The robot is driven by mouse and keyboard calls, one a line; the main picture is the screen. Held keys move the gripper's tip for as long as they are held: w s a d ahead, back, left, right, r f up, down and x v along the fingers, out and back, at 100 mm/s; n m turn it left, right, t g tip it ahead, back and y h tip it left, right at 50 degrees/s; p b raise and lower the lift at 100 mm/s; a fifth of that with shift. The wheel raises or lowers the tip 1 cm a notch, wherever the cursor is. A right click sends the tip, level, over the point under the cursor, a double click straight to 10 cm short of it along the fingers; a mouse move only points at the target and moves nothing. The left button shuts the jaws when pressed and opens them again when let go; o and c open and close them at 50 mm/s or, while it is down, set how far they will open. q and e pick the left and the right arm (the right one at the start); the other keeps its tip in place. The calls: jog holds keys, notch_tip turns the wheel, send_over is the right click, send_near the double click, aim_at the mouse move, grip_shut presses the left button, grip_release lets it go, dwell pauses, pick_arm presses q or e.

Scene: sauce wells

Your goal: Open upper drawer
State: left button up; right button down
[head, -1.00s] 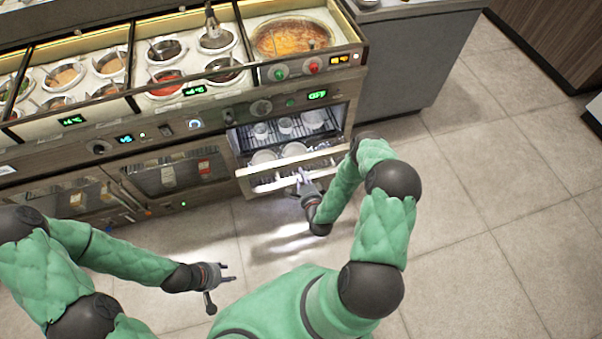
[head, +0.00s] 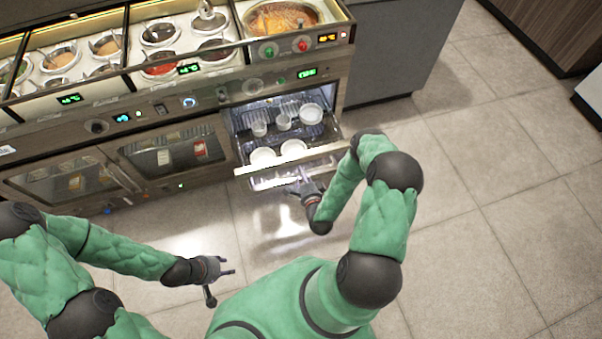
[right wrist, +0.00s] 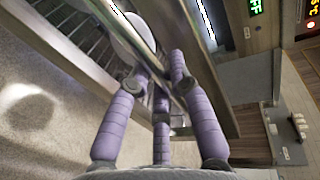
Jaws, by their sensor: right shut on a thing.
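The upper drawer (head: 243,170) stands pulled out from the steel counter, below the control panel. Its lit inside shows a wire rack with several white cups and bowls. My right gripper (head: 303,186) is at the drawer's front, shut on its handle. In the right wrist view, the purple fingers (right wrist: 158,82) close around the metal front rail (right wrist: 72,48); the exact contact is partly hidden. A white bowl (right wrist: 133,35) shows behind the rail. My left gripper (head: 229,272) is open and empty, over the floor left of my body, away from the drawer.
Sauce wells (head: 160,62) and a large orange-filled pan (head: 283,17) sit on top of the counter. Glass-fronted compartments (head: 175,155) are left of the drawer. A grey cabinet (head: 400,50) stands to the right. The tiled floor (head: 490,220) is clear at right.

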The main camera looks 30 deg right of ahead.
jog(key=c, duration=1.1)
grip_release()
jog(key=v, duration=1.2)
jog(key=shift+f, duration=0.1)
jog(key=w+a+f+n+g+y+p, duration=0.1)
jog(key=w+a+f+n+g+y, duration=0.2)
jog(key=a+n+g+y, duration=0.55)
jog(key=s+a+r+n+g, duration=0.5)
jog(key=s+a+n+g, duration=0.1)
jog(key=s+a+n, duration=0.2)
jog(key=shift+s+a+r+n+h+p, duration=0.3)
jog(key=shift+s+a+r+n+h, duration=0.15)
jog(key=shift+s+n, duration=0.45)
